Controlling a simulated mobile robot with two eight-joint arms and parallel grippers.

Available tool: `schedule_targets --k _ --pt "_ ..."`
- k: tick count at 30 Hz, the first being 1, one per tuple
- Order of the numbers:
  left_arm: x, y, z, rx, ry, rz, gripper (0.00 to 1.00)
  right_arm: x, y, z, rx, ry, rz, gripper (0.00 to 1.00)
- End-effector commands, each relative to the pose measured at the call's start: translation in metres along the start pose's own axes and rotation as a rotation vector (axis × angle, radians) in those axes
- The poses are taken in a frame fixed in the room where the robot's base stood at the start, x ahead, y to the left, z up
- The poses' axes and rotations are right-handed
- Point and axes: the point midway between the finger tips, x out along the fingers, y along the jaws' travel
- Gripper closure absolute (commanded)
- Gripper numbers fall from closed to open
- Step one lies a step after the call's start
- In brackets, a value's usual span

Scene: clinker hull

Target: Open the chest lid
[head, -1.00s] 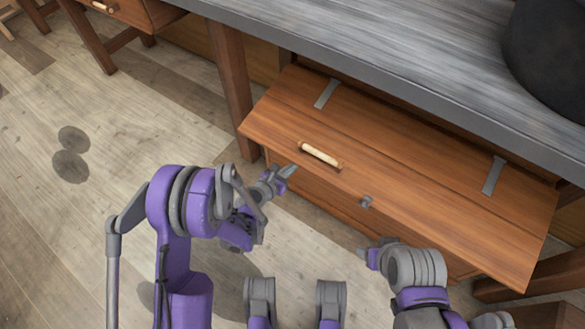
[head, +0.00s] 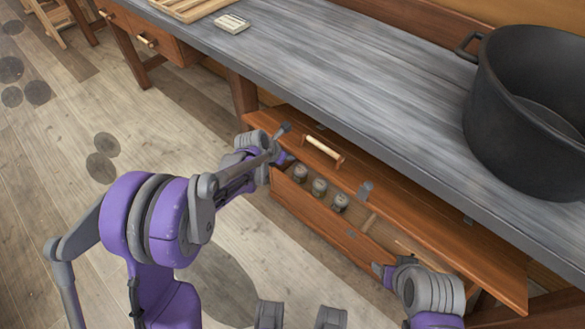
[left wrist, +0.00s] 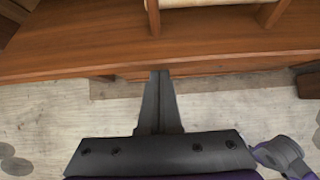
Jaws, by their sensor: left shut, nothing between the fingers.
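The chest is brown wood under the workbench. Its lid (head: 420,219) is partly raised, with a gap between it and the chest front (head: 318,213). A pale bar handle (head: 324,150) and a grey latch plate (head: 365,190) are on the lid. My left gripper (head: 284,129) is at the lid's left end, shut and empty. In the left wrist view its closed fingers (left wrist: 160,76) reach the lid's edge (left wrist: 150,62); contact is unclear. The handle (left wrist: 205,4) shows at the top there. My right gripper (head: 379,270) is near the chest's front right; its jaws are unclear.
Several small jars (head: 319,187) stand inside the chest. The grey workbench top (head: 350,85) overhangs the lid's back. A large black pot (head: 530,110) stands on it at right. A drawer (head: 150,40) is at upper left.

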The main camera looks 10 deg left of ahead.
Motion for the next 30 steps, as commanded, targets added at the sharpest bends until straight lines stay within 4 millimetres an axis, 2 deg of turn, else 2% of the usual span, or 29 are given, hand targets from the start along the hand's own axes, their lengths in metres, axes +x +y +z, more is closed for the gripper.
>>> schedule_targets --k 1,3,12,18,30 --pt "-0.01 -0.001 0.015 0.001 -0.006 -0.002 1.0 -0.009 0.0 -0.004 0.0 0.003 0.0 0.36" --pt "-0.017 0.0 0.029 0.002 -0.006 -0.003 1.0 -0.015 0.0 -0.007 0.0 0.005 0.0 0.36" --pt "-0.031 0.001 0.067 0.001 -0.006 -0.002 1.0 -0.03 0.0 -0.015 0.0 0.01 0.0 0.36" --pt "-0.033 0.001 0.076 0.001 -0.006 -0.001 1.0 -0.032 0.0 -0.016 0.0 0.011 0.0 0.36" --pt "-0.033 0.001 0.076 0.001 -0.005 -0.001 1.0 -0.032 0.0 -0.016 0.0 0.011 0.0 0.36"
